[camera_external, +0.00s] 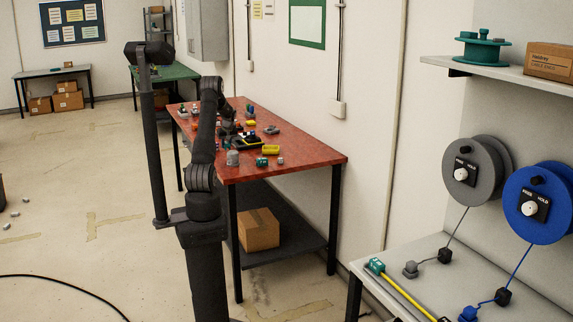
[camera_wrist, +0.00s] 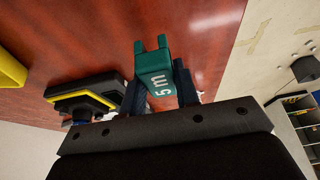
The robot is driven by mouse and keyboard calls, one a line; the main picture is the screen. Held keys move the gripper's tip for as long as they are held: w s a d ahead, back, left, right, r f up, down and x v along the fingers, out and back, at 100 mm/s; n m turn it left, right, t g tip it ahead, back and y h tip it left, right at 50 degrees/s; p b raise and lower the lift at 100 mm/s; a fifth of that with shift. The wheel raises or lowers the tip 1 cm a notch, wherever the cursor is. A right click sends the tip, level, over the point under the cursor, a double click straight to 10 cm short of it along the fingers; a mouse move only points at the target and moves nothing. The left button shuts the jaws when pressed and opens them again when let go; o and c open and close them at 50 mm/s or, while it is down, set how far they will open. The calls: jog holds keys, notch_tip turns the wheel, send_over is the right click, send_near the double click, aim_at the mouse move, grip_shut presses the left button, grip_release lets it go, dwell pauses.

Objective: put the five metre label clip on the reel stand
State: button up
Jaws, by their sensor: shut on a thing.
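The five metre label clip (camera_wrist: 157,70) is teal with a white "5 m" and two prongs. In the wrist view it sits between the fingers of my gripper (camera_wrist: 158,88), which is shut on it above the red tabletop. In the external view my gripper (camera_external: 229,127) is over the red table, too small and dark to make out the clip in it. A grey reel (camera_external: 487,155) and a blue reel (camera_external: 556,190) are mounted at the right, above a pale bench; I cannot tell which part is the reel stand.
The red table (camera_external: 312,150) holds several small things, among them a yellow block (camera_external: 271,149) and a teal piece (camera_external: 262,162). A black and yellow device (camera_wrist: 85,97) lies beside my gripper. The pale bench (camera_external: 400,262) carries a yellow strip and cords. A shelf (camera_external: 490,72) hangs above.

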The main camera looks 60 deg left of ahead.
jog(key=shift+s+a+f, duration=0.3)
jog(key=shift+a+f, duration=0.1)
jog(key=shift+a, duration=0.05)
jog(key=shift+f, duration=1.7)
jog(key=shift+f, duration=0.2)
jog(key=o, duration=1)
jog(key=shift+o, duration=0.2)
jog(key=v, duration=1.6)
jog(key=shift+w, duration=0.15)
jog(key=shift+o, duration=0.7)
jog(key=shift+d+r, duration=0.15)
jog(key=shift+r, duration=0.35)
jog(key=o, duration=0.5)
jog(key=shift+d+r, duration=0.1)
jog(key=shift+r, duration=0.1)
